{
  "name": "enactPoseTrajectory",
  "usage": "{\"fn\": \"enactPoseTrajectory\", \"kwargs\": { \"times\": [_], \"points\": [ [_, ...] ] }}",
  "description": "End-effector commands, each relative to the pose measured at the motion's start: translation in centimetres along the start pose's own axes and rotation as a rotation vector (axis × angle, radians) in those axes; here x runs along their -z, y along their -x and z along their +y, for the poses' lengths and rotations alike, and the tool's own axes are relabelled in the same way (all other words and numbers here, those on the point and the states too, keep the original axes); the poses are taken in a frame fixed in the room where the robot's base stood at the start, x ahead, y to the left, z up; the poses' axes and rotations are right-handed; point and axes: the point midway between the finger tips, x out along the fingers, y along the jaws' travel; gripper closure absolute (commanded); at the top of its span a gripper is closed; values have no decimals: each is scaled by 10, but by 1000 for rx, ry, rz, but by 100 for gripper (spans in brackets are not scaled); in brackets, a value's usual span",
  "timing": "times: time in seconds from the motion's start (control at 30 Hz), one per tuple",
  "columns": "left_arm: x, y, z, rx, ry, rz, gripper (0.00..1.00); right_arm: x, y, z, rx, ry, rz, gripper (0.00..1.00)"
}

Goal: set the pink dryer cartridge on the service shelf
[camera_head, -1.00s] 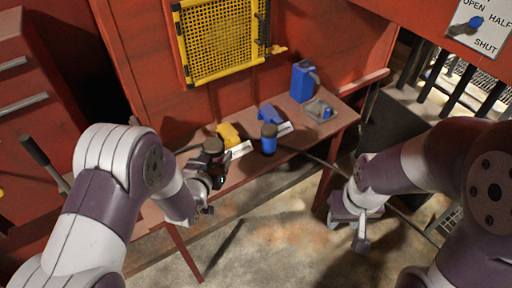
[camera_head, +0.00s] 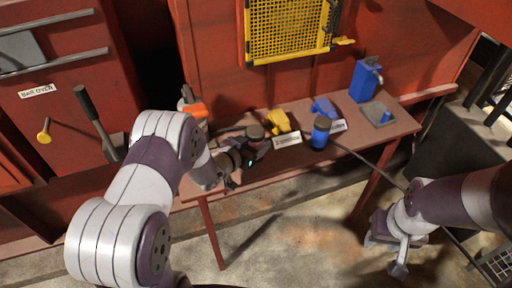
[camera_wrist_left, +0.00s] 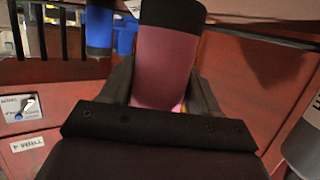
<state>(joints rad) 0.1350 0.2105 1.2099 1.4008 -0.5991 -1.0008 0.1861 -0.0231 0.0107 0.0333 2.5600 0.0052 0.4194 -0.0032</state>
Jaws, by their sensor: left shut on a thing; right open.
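The pink dryer cartridge (camera_wrist_left: 165,65) has a dark cap and fills the middle of the left wrist view. My left gripper (camera_head: 252,146) is shut on it. In the head view its dark cap (camera_head: 255,131) shows, with the cap up, and the gripper hides much of its body. It is at the front left part of the red service shelf (camera_head: 365,135). I cannot tell whether its base touches the shelf. My right gripper (camera_head: 385,254) is open and empty, low in front of the shelf's right end.
A blue cartridge (camera_head: 320,133), a yellow part (camera_head: 278,121) and a blue part (camera_head: 323,107) stand right of my left gripper. Further right are a blue jug (camera_head: 365,82) and a grey tray (camera_head: 378,115). An orange item (camera_head: 194,110) is behind left. A yellow grille (camera_head: 290,30) hangs above.

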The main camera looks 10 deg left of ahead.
Motion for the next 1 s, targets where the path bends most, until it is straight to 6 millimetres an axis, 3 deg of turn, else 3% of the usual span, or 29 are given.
{"fn": "enactPoseTrajectory", "kwargs": {
  "times": [0.13,0.5,0.53,0.6,0.9,1.0],
  "points": [
    [-22,-7,0,0,1,0,77,0,-2,0,0,0,0,57],
    [-28,-9,1,0,0,1,77,-1,-6,0,0,0,0,57],
    [-28,-8,1,0,1,0,32,-1,-5,0,0,0,0,57],
    [-27,-8,1,0,1,0,13,0,-4,0,0,0,0,57],
    [-24,-7,1,0,0,0,13,0,-1,0,0,0,0,57],
    [-23,2,0,1,0,-1,13,0,0,0,0,0,0,57]
  ]
}}
